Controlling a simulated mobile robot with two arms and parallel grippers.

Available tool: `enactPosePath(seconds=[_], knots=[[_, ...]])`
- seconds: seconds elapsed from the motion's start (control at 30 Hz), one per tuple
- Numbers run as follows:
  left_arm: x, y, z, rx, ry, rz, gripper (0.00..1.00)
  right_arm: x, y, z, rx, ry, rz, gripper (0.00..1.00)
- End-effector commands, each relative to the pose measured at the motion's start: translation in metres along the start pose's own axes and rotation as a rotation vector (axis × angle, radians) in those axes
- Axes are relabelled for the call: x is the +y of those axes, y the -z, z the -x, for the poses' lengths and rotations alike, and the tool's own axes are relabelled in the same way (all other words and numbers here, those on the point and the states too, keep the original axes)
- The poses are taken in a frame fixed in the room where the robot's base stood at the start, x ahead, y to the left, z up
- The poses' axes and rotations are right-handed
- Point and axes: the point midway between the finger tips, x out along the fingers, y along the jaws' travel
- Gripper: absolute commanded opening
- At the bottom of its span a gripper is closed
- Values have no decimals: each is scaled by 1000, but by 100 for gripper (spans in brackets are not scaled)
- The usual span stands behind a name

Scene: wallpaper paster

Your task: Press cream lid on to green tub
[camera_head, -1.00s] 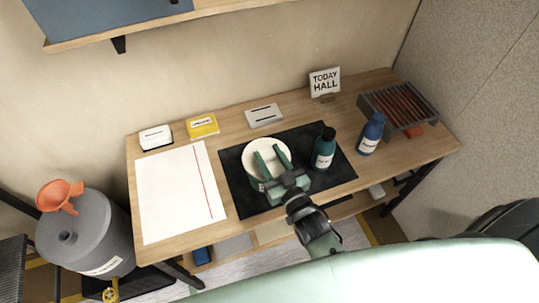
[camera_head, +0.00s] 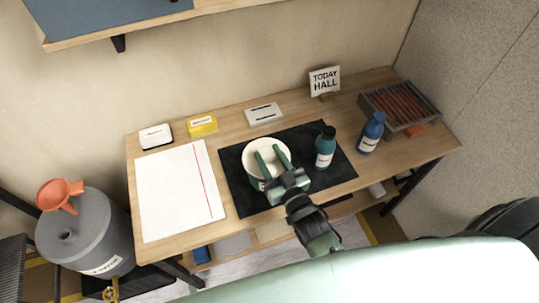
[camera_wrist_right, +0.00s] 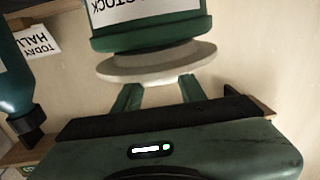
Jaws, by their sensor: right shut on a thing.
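The green tub (camera_wrist_right: 150,32) shows upside down in the right wrist view, with a white label on its side. The cream lid (camera_wrist_right: 155,65) lies across the tub's mouth, close against its rim. It looks a little tilted to the rim, and I cannot tell whether it is seated. In the head view, the round cream lid (camera_head: 254,155) covers most of the tub (camera_head: 256,184). My right gripper (camera_head: 268,149) reaches over it from the front, its green fingers on the lid. The fingers also show in the wrist view (camera_wrist_right: 160,88), shut on the lid, their tips partly hidden.
The tub stands on a black mat (camera_head: 233,188). A green bottle (camera_head: 324,148) and a blue bottle (camera_head: 370,133) stand close on the right. A wire rack (camera_head: 400,105) and a sign (camera_head: 324,80) are farther back. A white sheet (camera_head: 178,190) lies left.

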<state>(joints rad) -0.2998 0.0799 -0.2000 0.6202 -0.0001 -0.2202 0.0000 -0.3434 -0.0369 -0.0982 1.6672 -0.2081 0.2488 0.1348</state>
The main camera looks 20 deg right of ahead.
Motion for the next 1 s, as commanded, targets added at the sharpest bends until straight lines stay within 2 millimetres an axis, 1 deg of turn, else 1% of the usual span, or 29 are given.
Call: enactPosePath(seconds=[0.7,0.73,0.8,1.0], knots=[[0,-1,-14,0,0,1,77,0,-18,0,1,0,0,1],[0,-1,-14,0,0,1,77,0,-17,0,2,0,0,49],[0,-1,-13,0,0,1,77,0,-17,0,1,0,0,66],[1,-1,-13,0,0,1,77,0,-17,0,1,0,0,66]])
